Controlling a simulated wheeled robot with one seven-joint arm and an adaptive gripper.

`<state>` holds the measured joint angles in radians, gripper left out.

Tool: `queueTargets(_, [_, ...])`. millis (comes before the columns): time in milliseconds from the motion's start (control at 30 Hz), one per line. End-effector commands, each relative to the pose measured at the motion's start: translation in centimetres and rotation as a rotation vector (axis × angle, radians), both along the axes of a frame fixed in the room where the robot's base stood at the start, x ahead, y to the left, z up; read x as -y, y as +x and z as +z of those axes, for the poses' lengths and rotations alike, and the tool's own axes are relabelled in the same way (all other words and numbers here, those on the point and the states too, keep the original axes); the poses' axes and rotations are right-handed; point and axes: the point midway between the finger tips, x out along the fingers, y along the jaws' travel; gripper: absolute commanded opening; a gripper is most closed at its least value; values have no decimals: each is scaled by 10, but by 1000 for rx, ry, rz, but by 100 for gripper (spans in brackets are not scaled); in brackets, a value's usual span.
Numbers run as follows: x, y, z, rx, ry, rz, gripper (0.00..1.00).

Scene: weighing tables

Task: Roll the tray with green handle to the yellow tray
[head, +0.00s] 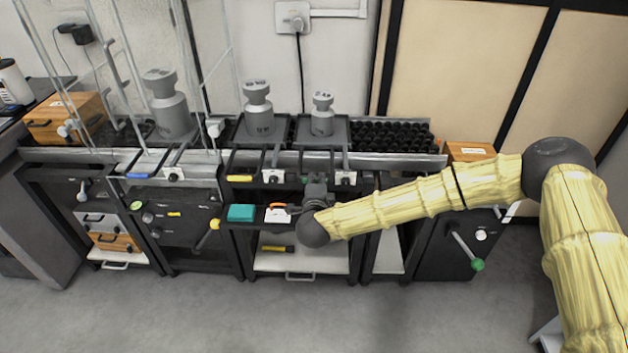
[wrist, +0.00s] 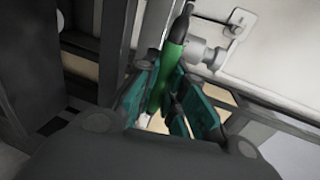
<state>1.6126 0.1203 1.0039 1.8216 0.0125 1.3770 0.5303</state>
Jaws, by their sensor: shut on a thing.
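The tray with the green handle (head: 341,139) is the right one of the trays on the rail and carries the smallest grey weight (head: 322,116). Its green handle (wrist: 175,58) shows in the wrist view between the teal finger pads of my gripper (wrist: 172,100), which is shut on it. Any gap between the trays looks narrow.
A tray with a blue handle (head: 137,175) and the largest weight (head: 166,103) stands further left behind clear rods. Black rollers (head: 393,138) lie bare to the right. A teal box (head: 241,213) sits on the shelf below. A green-knobbed lever (head: 477,264) is lower right.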

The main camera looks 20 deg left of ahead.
Motion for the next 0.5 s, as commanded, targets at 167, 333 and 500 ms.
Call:
queueTargets(167, [3,0,-1,-2,0,-9,0])
queueTargets(333, [3,0,-1,-2,0,-9,0])
queueTargets(500, [3,1,-1,-2,-1,-9,24])
